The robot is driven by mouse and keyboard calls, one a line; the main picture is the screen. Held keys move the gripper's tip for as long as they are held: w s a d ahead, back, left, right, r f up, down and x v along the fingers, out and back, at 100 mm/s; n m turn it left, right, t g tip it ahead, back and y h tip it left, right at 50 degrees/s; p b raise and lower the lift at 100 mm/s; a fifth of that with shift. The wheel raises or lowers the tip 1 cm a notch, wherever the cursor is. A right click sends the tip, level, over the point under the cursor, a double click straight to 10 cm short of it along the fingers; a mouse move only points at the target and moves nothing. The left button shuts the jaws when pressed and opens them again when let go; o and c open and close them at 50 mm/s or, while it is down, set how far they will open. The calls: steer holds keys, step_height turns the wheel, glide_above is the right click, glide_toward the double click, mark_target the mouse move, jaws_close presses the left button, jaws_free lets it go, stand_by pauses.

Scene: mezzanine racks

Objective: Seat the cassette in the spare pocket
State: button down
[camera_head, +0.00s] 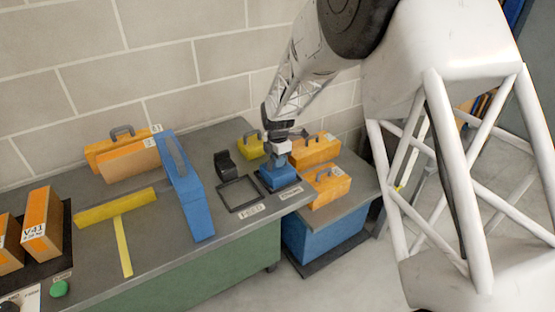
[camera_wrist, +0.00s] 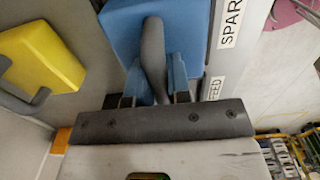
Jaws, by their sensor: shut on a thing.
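A blue cassette (camera_head: 277,180) with a dark grey handle is under my gripper (camera_head: 279,160) near the right end of the grey bench. In the wrist view my gripper (camera_wrist: 160,92) is shut on the handle of the blue cassette (camera_wrist: 118,28). The label SPARE (camera_head: 290,190) lies just in front of the cassette and shows in part in the wrist view (camera_wrist: 230,22). The spare pocket is hidden beneath the cassette; I cannot tell whether the cassette touches its floor. An empty black-framed pocket (camera_head: 241,207) labelled FEED (camera_head: 252,210) is to the left.
A yellow cassette (camera_head: 251,148) stands behind, and orange ones (camera_head: 313,152) (camera_head: 327,188) stand close on the right. A black holder (camera_head: 224,164) is behind the feed pocket. A tall blue panel (camera_head: 196,205) and a yellow T-shape (camera_head: 115,208) are further left.

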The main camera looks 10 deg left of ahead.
steer(key=c, duration=1)
jaws_free()
steer(key=shift+r, duration=3.9)
